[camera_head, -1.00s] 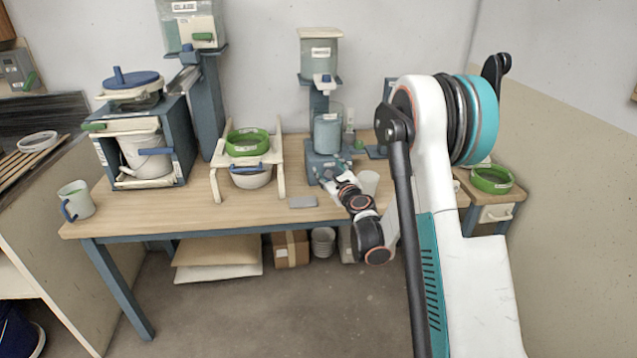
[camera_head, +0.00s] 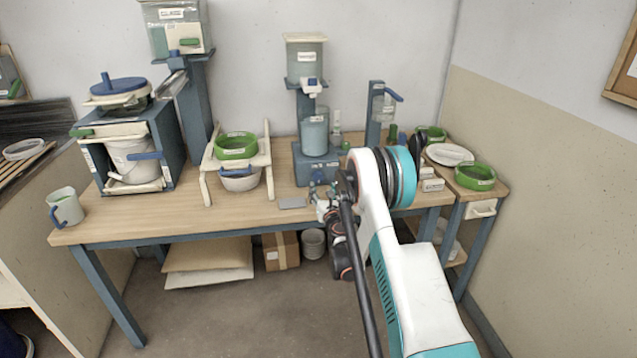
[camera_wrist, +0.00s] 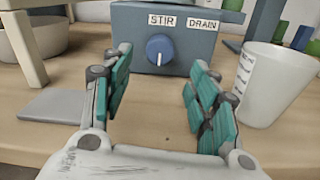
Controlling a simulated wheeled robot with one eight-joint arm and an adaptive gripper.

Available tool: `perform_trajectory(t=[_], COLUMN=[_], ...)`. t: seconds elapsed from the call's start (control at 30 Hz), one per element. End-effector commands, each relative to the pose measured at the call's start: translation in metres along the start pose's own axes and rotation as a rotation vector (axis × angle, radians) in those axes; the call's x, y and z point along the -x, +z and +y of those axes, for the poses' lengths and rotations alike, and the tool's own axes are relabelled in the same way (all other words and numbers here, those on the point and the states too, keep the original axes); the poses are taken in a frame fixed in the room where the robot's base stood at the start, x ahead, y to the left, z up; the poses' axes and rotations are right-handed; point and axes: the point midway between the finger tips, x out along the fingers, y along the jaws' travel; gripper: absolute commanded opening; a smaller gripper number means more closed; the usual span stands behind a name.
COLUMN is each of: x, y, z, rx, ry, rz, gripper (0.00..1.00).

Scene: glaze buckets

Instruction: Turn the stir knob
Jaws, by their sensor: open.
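The stir knob (camera_wrist: 159,50) is a round blue knob with a pale mark. It sits on the front face of a blue-grey station base (camera_wrist: 195,47), below a STIR label (camera_wrist: 160,20) and left of a DRAIN label (camera_wrist: 204,25). My gripper (camera_wrist: 160,92) is open and empty, its teal-padded fingers apart, with the knob beyond the gap between them. I see no contact with the knob. In the head view, my gripper (camera_head: 322,205) is low in front of the station base (camera_head: 314,165), which carries a clear vessel (camera_head: 315,132). The knob is too small to make out there.
A white cup (camera_wrist: 270,82) stands close on the right of my gripper. A flat grey plate (camera_wrist: 58,106) lies on the left of the table. A bowl stand (camera_head: 240,165) with a green ring is further left. The wood between my fingers is clear.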

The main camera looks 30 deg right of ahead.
Motion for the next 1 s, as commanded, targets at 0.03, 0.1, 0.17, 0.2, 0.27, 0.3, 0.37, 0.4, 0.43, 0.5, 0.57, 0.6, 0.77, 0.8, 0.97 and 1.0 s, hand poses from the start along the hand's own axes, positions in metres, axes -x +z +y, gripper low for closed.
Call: perform_trajectory(t=[0.03, 0.1, 0.17, 0.2, 0.27, 0.3, 0.37, 0.4, 0.43, 0.5, 0.57, 0.6, 0.77, 0.8, 0.97, 1.0], x=[-0.011, -0.025, -0.036, -0.042, -0.051, -0.057, -0.064, -0.068, -0.070, -0.074, -0.076, -0.076, -0.077, -0.077, -0.077, -0.077], y=[-0.003, -0.003, -0.003, -0.003, -0.002, -0.002, -0.002, -0.002, -0.002, -0.001, -0.001, 0.000, 0.000, 0.000, 0.000, 0.000], z=[0.000, 0.000, 0.000, 0.000, 0.000, 0.000, 0.000, 0.000, 0.000, 0.000, 0.000, 0.000, 0.000, 0.000, 0.000, 0.000], rx=[0.000, 0.001, 0.001, 0.001, 0.001, 0.001, 0.001, 0.001, 0.001, 0.001, 0.001, 0.001, 0.001, 0.001, 0.001, 0.001], ry=[0.000, 0.000, 0.000, 0.000, 0.000, 0.000, 0.000, 0.000, 0.000, 0.000, 0.000, 0.000, 0.000, 0.000, 0.000, 0.000], rz=[0.000, 0.000, 0.000, 0.000, 0.000, 0.000, 0.000, 0.000, 0.000, 0.000, 0.000, 0.000, 0.000, 0.000, 0.000, 0.000], gripper=[0.54, 0.54, 0.54, 0.54, 0.54, 0.54, 0.54, 0.54, 0.54, 0.54, 0.54, 0.54, 0.54, 0.54, 0.29, 0.20])
